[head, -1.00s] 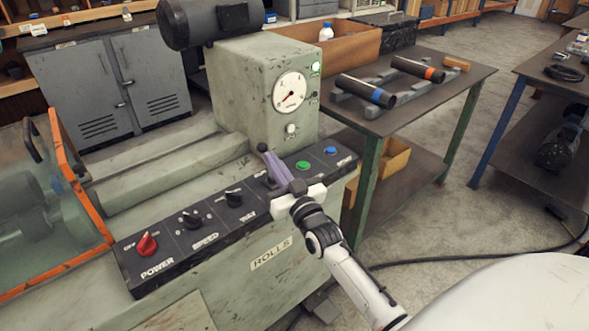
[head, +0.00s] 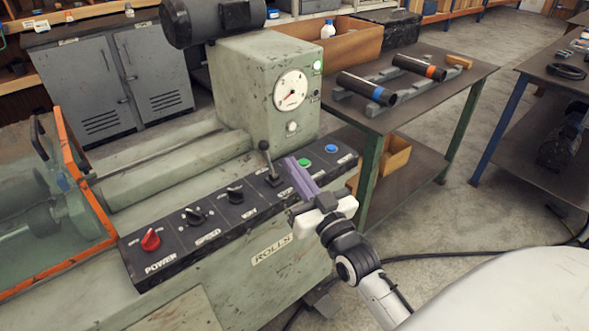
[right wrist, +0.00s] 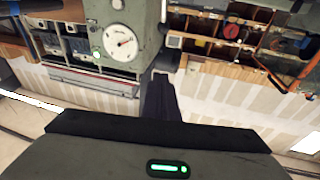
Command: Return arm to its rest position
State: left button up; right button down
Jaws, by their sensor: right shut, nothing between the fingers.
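My right gripper (head: 291,163) shows in the head view as purple fingers pressed together, with nothing between them. It hangs over the right part of the black control panel (head: 222,232), just right of the lever (head: 268,160) and near the green button (head: 304,163). The lever stands clear of the fingers. In the right wrist view the dark closed fingers (right wrist: 158,100) point away from the camera, with the machine's dial (right wrist: 119,42) beyond them to the left. My left gripper is not in view.
The panel also has a red power knob (head: 151,240), two black knobs and a blue button (head: 331,148). A green-legged table (head: 440,88) at the right carries two dark pipes, one with a blue band (head: 366,88). An orange-edged guard (head: 75,160) stands at the left. Floor shows between tables.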

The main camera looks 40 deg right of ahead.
jog(key=s+a+f+n+g+y, duration=0.1)
jog(key=s+a+f+g+y, duration=0.2)
jog(key=f, duration=0.4)
jog(key=s+a+f+n+g, duration=0.1)
jog(key=s+a+f+g, duration=0.15)
jog(key=a+f, duration=0.4)
jog(key=s+a+f+n+g+y, duration=0.1)
jog(key=s+a+f+g, duration=0.2)
jog(key=s+f, duration=0.5)
jog(key=s+a+f+n+g+y, duration=0.1)
jog(key=s+a+f+g, duration=0.2)
jog(key=s+f, duration=0.4)
jog(key=shift+s+a+f+y, duration=0.35)
jog(key=shift+s+a, duration=0.25)
jog(key=shift+s, duration=0.4)
